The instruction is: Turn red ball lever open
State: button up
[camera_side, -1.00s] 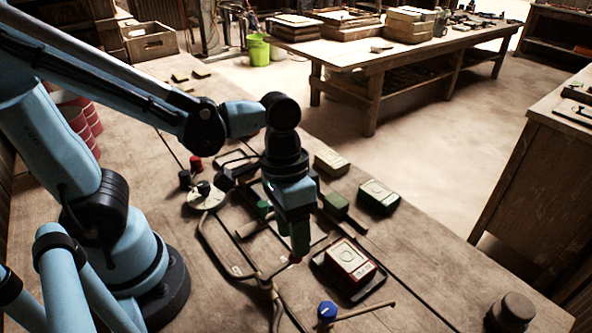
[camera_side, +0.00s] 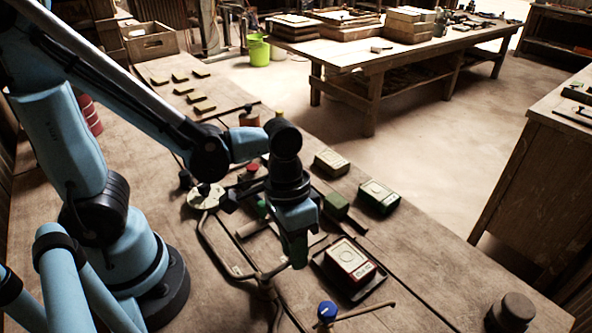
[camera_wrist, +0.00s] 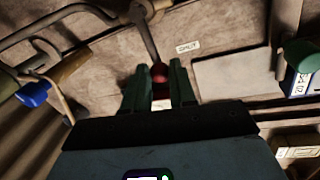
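The red ball (camera_wrist: 159,72) sits at the end of a thin metal lever rod (camera_wrist: 147,35) that runs up to a pipe fitting in the wrist view. My gripper (camera_wrist: 159,68) is open, with one green finger on each side of the ball. A gap seems to show beside the ball; I cannot tell whether either finger touches it. In the side view my gripper (camera_side: 298,258) points down beside the pipes (camera_side: 222,258) and hides the ball. A small label (camera_wrist: 188,46) lies on the wooden surface near the ball.
A red-and-white box (camera_side: 350,260) in a dark tray stands close right of my gripper. A blue knob (camera_side: 327,311) is on a pipe in front. A green block (camera_side: 336,204) and a green box (camera_side: 378,197) lie behind.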

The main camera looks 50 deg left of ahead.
grip_shut()
jog(key=shift+a, duration=0.15)
jog(key=n, duration=0.1)
jog(key=a+n, duration=0.1)
jog(key=n, duration=0.1)
jog(key=shift+s+a+t, duration=0.2)
jog(key=shift+a+t, duration=0.05)
jog(key=shift+t, duration=0.05)
jog(key=a+n, duration=0.1)
jog(key=n, duration=0.1)
jog(key=s+n, duration=0.1)
jog(key=shift+a+n+t, duration=0.3)
jog(key=shift+a+n, duration=0.05)
jog(key=shift+n, duration=0.05)
jog(key=n, duration=0.1)
jog(key=s+a+n, duration=0.1)
jog(key=n, duration=0.2)
jog(key=shift+s+a+t+y, duration=0.3)
jog(key=shift+s+t, duration=0.1)
jog(key=shift+s+a+n+y, duration=0.15)
jog(key=shift+s+n, duration=0.3)
jog(key=shift+n, duration=0.6)
jog(key=shift+s+a+n+y, duration=0.15)
jog(key=shift+s+n, duration=0.3)
jog(key=shift+n, duration=0.6)
